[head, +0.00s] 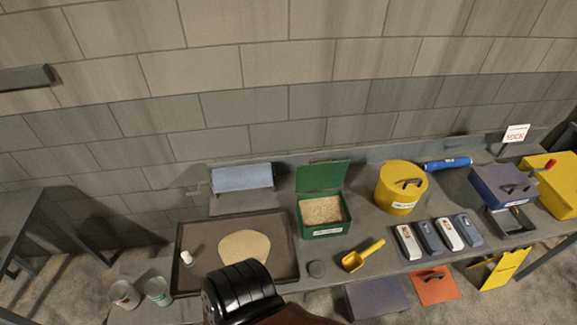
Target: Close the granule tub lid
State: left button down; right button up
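The granule tub (325,231) is a green box on the bench, right of the middle, with a white label on its front. Its green lid (322,177) stands open, raised at the back edge and leaning against or near the wall. Tan granules (321,210) show inside the tub. Neither of my grippers shows clearly; a black ribbed, rounded part with a dark red piece at the bottom middle seems to be part of my own arm. Nothing touches the lid.
A dark tray (288,270) with a tan patch lies left of the tub. A yellow bucket (401,188) stands to the right. Several handheld devices lie farther right.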

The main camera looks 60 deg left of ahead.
aim_at(311, 176)
jog(key=k, duration=0.2)
jog(key=u, duration=1)
